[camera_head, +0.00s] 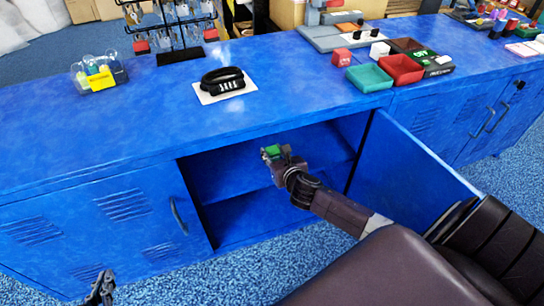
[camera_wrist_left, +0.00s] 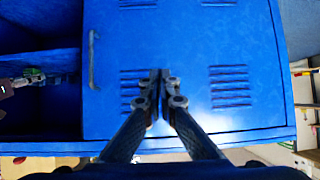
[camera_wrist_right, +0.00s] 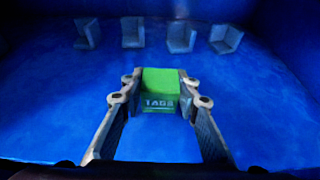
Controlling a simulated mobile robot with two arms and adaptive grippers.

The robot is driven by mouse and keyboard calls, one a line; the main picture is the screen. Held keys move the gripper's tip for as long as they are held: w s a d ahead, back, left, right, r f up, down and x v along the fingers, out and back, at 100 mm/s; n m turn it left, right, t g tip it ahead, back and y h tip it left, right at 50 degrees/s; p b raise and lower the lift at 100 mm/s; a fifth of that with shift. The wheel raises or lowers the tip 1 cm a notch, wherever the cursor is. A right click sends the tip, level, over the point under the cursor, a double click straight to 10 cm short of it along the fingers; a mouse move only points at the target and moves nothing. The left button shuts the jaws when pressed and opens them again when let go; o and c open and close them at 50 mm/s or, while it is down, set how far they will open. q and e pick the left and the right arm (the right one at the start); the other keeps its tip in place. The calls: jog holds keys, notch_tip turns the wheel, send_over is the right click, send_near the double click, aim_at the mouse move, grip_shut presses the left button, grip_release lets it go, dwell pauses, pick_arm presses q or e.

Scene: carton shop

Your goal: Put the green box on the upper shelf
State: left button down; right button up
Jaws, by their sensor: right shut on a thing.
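The green box (camera_head: 273,151), lettered "TAGS", is between the fingertips of my right gripper (camera_head: 278,155) at the opening of the blue cabinet. It also shows in the right wrist view (camera_wrist_right: 160,88), with a finger at each side. The cabinet's upper shelf (camera_head: 240,200) is a blue board; the box is in front of or over it, and I cannot tell if it touches. My left gripper (camera_head: 102,288) is low in front of the closed left door (camera_wrist_left: 190,60); its fingertips (camera_wrist_left: 160,76) meet with nothing between them.
Several grey corner pieces (camera_wrist_right: 131,32) stand in a row beyond the box. The open right cabinet door (camera_head: 405,180) stands beside my right arm. The blue countertop (camera_head: 280,110) above holds a black coiled item (camera_head: 222,78), small trays (camera_head: 370,77) and a key rack (camera_head: 175,35).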

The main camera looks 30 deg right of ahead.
pick_arm(q)
jog(key=w+d+r+t, duration=0.1)
jog(key=w+r+t, duration=0.1)
jog(key=r, duration=0.3)
jog(key=shift+w+d+t+h+b, duration=0.2)
jog(key=shift+w+t+h+b, duration=0.2)
jog(key=shift+w, duration=0.15)
pick_arm(e)
jog(key=shift+w+f, duration=0.2)
jog(key=shift+f, duration=0.45)
pick_arm(q)
jog(key=shift+r, duration=0.15)
pick_arm(e)
jog(key=shift+f, duration=0.1)
jog(key=o, duration=1.1)
pick_arm(q)
jog(key=shift+w, duration=0.1)
pick_arm(e)
jog(key=shift+o, duration=0.2)
